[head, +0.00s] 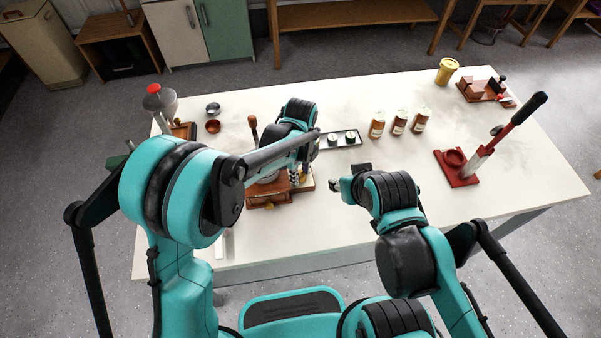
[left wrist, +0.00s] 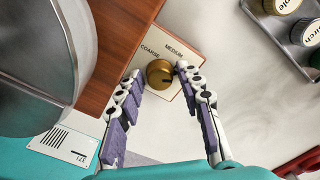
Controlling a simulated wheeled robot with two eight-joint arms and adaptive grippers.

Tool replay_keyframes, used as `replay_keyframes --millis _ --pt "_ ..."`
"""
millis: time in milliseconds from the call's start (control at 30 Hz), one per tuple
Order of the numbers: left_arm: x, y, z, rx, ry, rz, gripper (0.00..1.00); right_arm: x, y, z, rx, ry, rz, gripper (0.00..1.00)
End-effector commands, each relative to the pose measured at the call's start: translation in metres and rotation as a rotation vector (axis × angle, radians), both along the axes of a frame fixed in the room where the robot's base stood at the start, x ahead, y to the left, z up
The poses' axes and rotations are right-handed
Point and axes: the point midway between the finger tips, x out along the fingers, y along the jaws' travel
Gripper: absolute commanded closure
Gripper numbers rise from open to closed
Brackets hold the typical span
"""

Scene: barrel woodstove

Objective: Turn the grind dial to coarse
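The brass grind dial (left wrist: 159,73) sits on a cream plate (left wrist: 186,52) lettered COARSE and MEDIUM, beside brown wood, in the left wrist view. My left gripper (left wrist: 159,76) is open, with one fingertip on either side of the dial. I cannot tell whether either fingertip touches it. In the head view the wooden grinder (head: 268,198) stands near the table's front edge, partly hidden by my left arm. My left gripper (head: 294,178) is at its right side. My right gripper (head: 342,184) is over the table to the right, apart from the grinder; its finger opening is unclear.
A dark tray (head: 340,140) with small round tins lies behind the left gripper. Several amber jars (head: 398,122) stand right of it. A red lever press (head: 458,168) stands at the right. Two small bowls (head: 213,126) are at the left. The front right table is clear.

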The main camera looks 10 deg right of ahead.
Motion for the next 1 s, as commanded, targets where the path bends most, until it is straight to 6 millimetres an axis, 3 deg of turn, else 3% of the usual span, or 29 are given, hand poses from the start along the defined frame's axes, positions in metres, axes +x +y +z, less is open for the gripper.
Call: replay_keyframes --millis 167,333,667,1000 --pt "0.0001 0.0 0.0003 0.0 0.0 0.0 0.63 0.0 0.0 0.0005 0.0 0.0 0.0 0.6" --pt "0.0001 0.0 0.0004 0.0 0.0 0.001 1.0 0.0001 0.0 0.0004 0.0 0.0 0.0 0.6" --pt "0.0001 0.0 0.0004 0.0 0.0 0.027 1.0 0.0 0.0 0.0005 0.0 0.0 0.0 0.6" --pt "0.0002 -0.0001 0.0004 0.0 0.0 0.226 1.0 0.0 0.0 0.001 0.0 0.0 0.0 0.6"
